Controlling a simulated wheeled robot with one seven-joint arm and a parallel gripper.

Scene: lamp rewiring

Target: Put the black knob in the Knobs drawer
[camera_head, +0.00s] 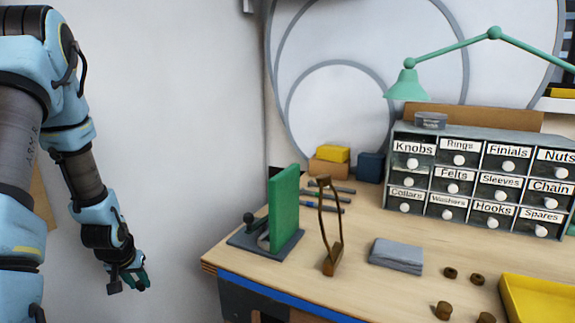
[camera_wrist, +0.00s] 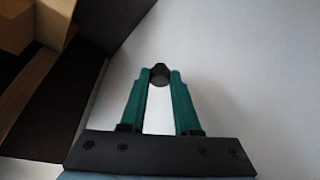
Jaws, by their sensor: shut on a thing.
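My gripper (camera_head: 138,280) hangs at the lower left in the head view, off the table's left end and in front of the pale wall. In the wrist view my gripper (camera_wrist: 160,78) has its two green fingers shut on a small dark knob (camera_wrist: 159,75) at their tips. In the head view the knob is too small to make out. The Knobs drawer (camera_head: 412,160) is at the top left of the grey drawer cabinet (camera_head: 396,128), on the back right of the table.
On the table (camera_head: 345,255) stand a green upright panel (camera_head: 284,208), a brown hoop on a stand (camera_head: 331,258), a folded grey cloth (camera_head: 396,255), several small brown pieces and a yellow tray (camera_head: 540,295). A green lamp arm (camera_head: 445,56) reaches over the cabinet.

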